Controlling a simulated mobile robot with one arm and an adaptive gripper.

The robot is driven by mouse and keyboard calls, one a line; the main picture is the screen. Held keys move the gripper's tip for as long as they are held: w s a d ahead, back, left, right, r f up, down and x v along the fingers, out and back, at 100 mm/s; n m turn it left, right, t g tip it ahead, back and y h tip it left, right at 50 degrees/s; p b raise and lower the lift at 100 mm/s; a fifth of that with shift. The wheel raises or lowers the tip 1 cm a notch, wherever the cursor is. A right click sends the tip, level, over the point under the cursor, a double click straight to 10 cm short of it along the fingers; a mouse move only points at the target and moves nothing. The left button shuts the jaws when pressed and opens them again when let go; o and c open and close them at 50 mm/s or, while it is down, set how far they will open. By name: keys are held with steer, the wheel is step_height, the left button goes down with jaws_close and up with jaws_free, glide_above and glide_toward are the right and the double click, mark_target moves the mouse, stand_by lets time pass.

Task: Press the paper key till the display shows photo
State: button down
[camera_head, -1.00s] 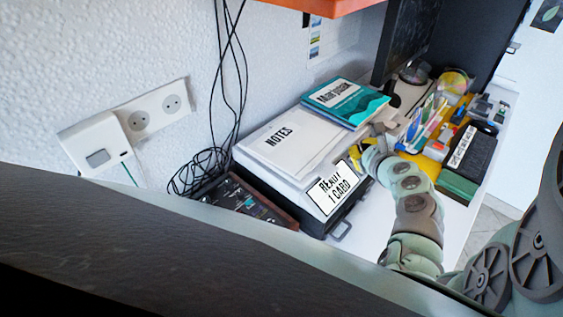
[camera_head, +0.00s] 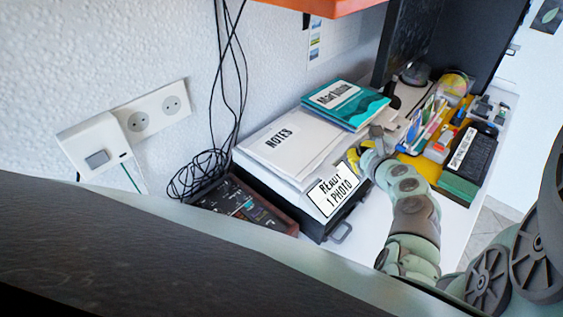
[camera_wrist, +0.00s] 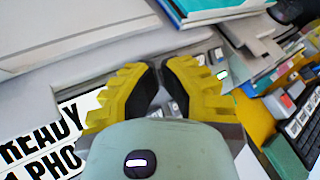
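The printer-like device (camera_head: 285,203) stands on the desk with a white display panel (camera_head: 333,191) at its front. The display reads "READY 1 PHOTO"; it also shows, partly cut off, in the wrist view (camera_wrist: 42,143). My gripper (camera_head: 354,157) is over the device's top, just right of the display, pointing down at it. In the wrist view its yellow fingers (camera_wrist: 159,68) are drawn together at the tips with nothing held. Small grey keys (camera_wrist: 174,108) show between and beside the fingers. Whether a fingertip touches a key is hidden.
A "NOTES" booklet (camera_head: 283,139) lies on the device, with a teal book (camera_head: 345,103) behind it. Cables (camera_head: 200,172) hang at the left wall.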

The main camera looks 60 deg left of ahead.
steer(key=shift+w+d+r+p, duration=0.1)
steer(key=shift+d+r+p, duration=0.35)
steer(key=shift+r+p, duration=0.3)
steer(key=r+p, duration=0.1)
steer(key=d+r+p, duration=0.1)
steer(key=r, duration=0.1)
steer(key=d+r+p, duration=0.1)
steer(key=p, duration=0.1)
steer(key=shift+w+d+r, duration=0.15)
steer(key=shift+w, duration=0.1)
stand_by(0.8)
